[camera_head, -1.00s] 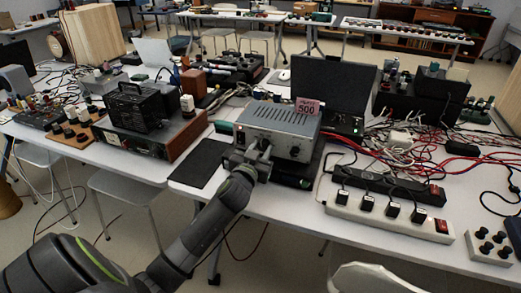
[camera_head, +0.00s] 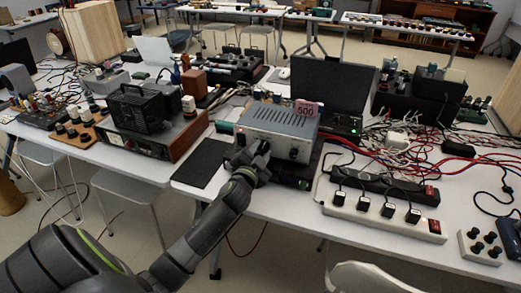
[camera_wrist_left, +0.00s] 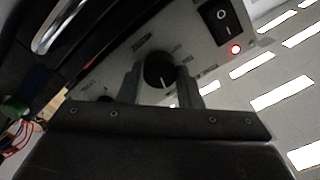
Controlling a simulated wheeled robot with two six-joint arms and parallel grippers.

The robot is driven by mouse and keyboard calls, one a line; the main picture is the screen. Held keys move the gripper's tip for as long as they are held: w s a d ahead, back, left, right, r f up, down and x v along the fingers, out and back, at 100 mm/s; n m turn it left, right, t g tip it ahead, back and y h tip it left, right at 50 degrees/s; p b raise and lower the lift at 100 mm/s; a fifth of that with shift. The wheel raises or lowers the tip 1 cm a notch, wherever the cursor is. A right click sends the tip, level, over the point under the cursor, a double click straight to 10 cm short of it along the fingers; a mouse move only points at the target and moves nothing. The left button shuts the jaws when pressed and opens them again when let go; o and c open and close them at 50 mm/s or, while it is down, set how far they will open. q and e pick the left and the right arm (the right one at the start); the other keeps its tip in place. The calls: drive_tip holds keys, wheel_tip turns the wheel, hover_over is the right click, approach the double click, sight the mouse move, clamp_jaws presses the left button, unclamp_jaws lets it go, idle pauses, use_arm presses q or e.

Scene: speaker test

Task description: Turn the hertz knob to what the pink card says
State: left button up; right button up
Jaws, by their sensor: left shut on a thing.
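A grey metal box (camera_head: 279,132) with a control face stands on the white table in the head view. The pink card (camera_head: 306,107) on top of it reads 500. My left gripper (camera_head: 262,149) is at the box's front face and hides the knob there. In the left wrist view my two fingers (camera_wrist_left: 161,84) are shut on the sides of a round black knob (camera_wrist_left: 159,69). The knob's white pointer line points towards the bottom of that view. The scale lettering around it is too blurred to read. My right gripper is not in view.
In the left wrist view a black rocker switch (camera_wrist_left: 221,19) and a lit red lamp (camera_wrist_left: 235,49) are beside the knob. A black mat (camera_head: 203,163) lies left of the box. A white power strip (camera_head: 380,213) and tangled cables are to its right.

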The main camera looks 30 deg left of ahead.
use_arm(q)
drive_tip(key=shift+m, duration=0.3)
drive_tip(key=o, duration=1)
drive_tip(key=shift+c, duration=0.2)
drive_tip(key=shift+s, duration=0.1)
drive_tip(key=v, duration=1.7)
drive_tip(key=shift+s+b, duration=0.15)
drive_tip(key=shift+b, duration=0.25)
drive_tip(key=shift+a+f, duration=0.1)
